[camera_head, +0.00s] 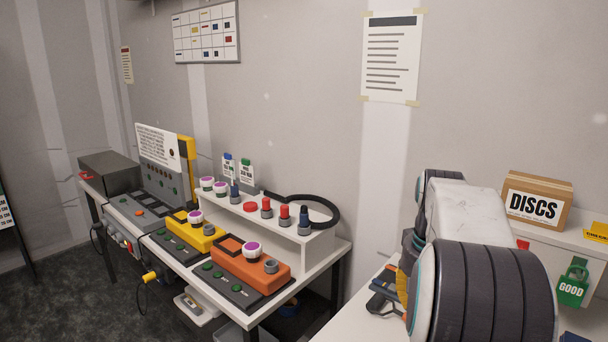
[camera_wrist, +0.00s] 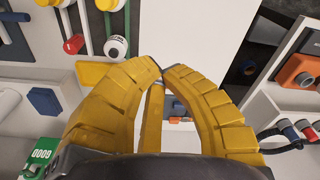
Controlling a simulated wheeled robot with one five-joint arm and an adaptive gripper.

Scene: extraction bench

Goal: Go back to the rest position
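In the wrist view, my gripper (camera_wrist: 161,72) has two curved, ribbed yellow fingers whose tips come together. I see nothing gripped at the tips. A narrow yellow bar shows between the fingers lower down, and I cannot tell what it is. In the head view, my arm is at the right, over the white counter (camera_head: 350,322). Only a bit of yellow (camera_head: 402,287) shows of the gripper there, mostly hidden by the arm.
A bench at left carries an orange module (camera_head: 250,268), a yellow module (camera_head: 196,231) and a white riser (camera_head: 318,232) with several coloured plugs. At right are a DISCS box (camera_head: 536,200) and a green GOOD holder (camera_head: 573,285). Dark floor (camera_head: 130,315) lies open at lower left.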

